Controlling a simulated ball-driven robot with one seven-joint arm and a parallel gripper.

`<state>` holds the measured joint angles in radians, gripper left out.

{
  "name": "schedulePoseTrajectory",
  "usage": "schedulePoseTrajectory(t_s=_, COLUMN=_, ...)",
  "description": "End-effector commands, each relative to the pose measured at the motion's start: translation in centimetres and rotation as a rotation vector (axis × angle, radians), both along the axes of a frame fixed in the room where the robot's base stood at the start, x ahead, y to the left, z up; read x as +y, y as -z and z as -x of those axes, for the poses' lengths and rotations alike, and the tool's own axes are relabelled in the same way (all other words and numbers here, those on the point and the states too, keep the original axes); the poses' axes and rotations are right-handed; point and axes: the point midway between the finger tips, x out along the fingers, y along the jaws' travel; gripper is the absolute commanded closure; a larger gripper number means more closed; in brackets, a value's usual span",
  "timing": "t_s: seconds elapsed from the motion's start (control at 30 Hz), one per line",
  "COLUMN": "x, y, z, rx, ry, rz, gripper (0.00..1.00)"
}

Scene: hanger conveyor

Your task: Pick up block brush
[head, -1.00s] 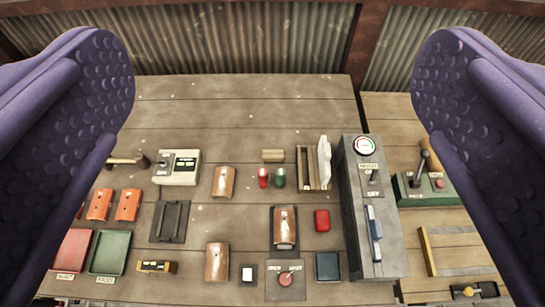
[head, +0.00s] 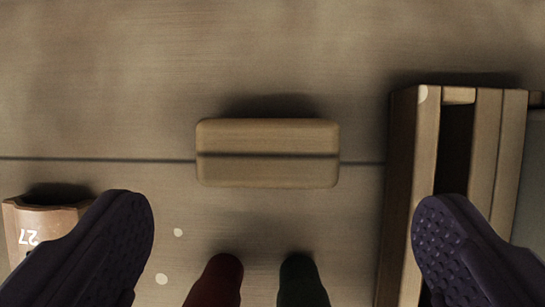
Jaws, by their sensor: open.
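The block brush looks like a small tan wooden block (head: 267,135) with rounded corners and a dark line along its length. It lies flat on the wooden table, crosswise in the upper middle of the head view. No bristles show. My gripper (head: 283,215) is open and empty. Its two dark purple fingers stand wide apart, one on each side of the picture, lower in view than the block. Neither finger appears to touch it.
A red (head: 218,278) and a dark green (head: 300,280) rounded piece stand just below the block. A slatted wooden box (head: 400,180) is close on the right, partly behind my right finger. A copper-coloured piece marked 27 (head: 30,222) is at the left. The table above the block is clear.

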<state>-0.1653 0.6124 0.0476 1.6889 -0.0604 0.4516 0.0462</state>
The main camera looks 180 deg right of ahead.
Motion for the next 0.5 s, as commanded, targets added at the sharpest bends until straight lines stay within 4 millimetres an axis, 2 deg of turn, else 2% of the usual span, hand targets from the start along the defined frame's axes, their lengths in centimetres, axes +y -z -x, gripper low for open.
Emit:
schedulePoseTrajectory(t_s=0.03, x=0.1, y=0.9, z=-0.2, rx=0.002, ry=0.000, rz=0.000, gripper=0.00)
schedulePoseTrajectory(t_s=0.23, x=0.4, y=2.9, z=-0.9, rx=-0.001, ry=0.000, rz=0.000, gripper=0.00)
schedulePoseTrajectory(t_s=0.4, x=0.9, y=5.7, z=-1.6, rx=-0.001, ry=0.002, rz=0.000, gripper=0.00)
schedulePoseTrajectory(t_s=0.5, x=1.0, y=6.6, z=-2.1, rx=-0.002, ry=0.002, rz=0.000, gripper=0.00)
